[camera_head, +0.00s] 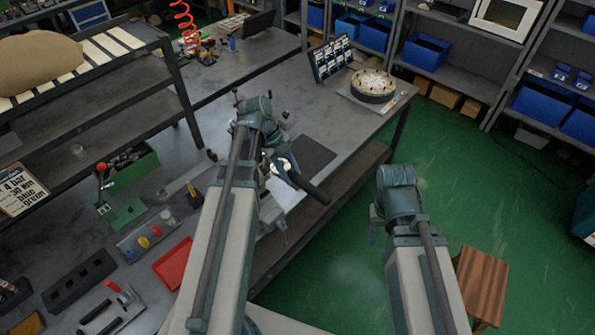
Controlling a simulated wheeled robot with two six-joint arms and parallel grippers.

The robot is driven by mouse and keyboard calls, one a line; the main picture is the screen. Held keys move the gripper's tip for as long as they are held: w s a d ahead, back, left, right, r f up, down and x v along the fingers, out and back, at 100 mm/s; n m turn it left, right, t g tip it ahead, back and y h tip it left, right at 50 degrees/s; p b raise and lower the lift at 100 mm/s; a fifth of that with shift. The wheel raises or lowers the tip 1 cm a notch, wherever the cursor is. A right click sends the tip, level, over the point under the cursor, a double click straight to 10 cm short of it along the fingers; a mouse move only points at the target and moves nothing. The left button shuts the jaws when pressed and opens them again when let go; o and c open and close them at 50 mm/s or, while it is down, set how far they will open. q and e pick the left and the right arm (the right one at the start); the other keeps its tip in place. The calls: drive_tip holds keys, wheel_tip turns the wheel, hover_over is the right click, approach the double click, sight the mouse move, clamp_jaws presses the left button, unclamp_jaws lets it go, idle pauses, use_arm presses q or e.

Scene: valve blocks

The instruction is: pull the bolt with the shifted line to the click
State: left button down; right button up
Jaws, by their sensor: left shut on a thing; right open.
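My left arm reaches over the bench, and its gripper (281,166) is partly hidden by my own wrist. It is shut on a dark bar (308,187), which looks like a wrench handle and slants down to the right past the bench edge. Metal parts beneath (270,202) are mostly covered by my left arm; they may be the valve block. I cannot make out any bolt or its line. My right gripper (374,222) is open, small and partly hidden beside my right wrist, over the green floor, clear of the bench.
A round part with several studs (373,85) and a display board (330,58) stand at the bench's far end. A red tray (173,263), a green bin (131,168) and a lettered card (20,190) are at left. A wooden stool (480,285) stands at lower right.

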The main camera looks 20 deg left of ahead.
use_arm(q)
drive_tip(key=shift+s+a+r, duration=0.1)
drive_tip(key=shift+s+a, duration=0.2)
drive_tip(key=shift+a, duration=0.25)
drive_tip(key=shift+w+d+f, duration=0.15)
drive_tip(key=shift+d+f, duration=0.05)
drive_tip(key=shift+d, duration=0.05)
drive_tip(key=shift+f+b, duration=0.15)
drive_tip(key=shift+b, duration=0.2)
drive_tip(key=shift+a+f+b, duration=0.1)
drive_tip(key=shift+f+b, duration=0.55)
wheel_tip(320, 180, down, 3)
drive_tip(key=b, duration=0.3)
use_arm(e)
drive_tip(key=f, duration=0.4)
drive_tip(key=shift+s+a+f, duration=0.15)
drive_tip(key=shift+a+f, duration=0.15)
drive_tip(key=shift+a, duration=0.05)
use_arm(q)
drive_tip(key=shift+f+b, duration=0.9)
use_arm(e)
drive_tip(key=shift+f, duration=0.95)
use_arm(q)
drive_tip(key=shift+s+a+m+g, duration=0.2)
drive_tip(key=shift+s+a+m, duration=0.05)
drive_tip(key=shift+s+m, duration=0.25)
drive_tip(key=shift+s+a+m+g, duration=0.25)
drive_tip(key=shift+s+m, duration=0.15)
drive_tip(key=shift+s, duration=0.2)
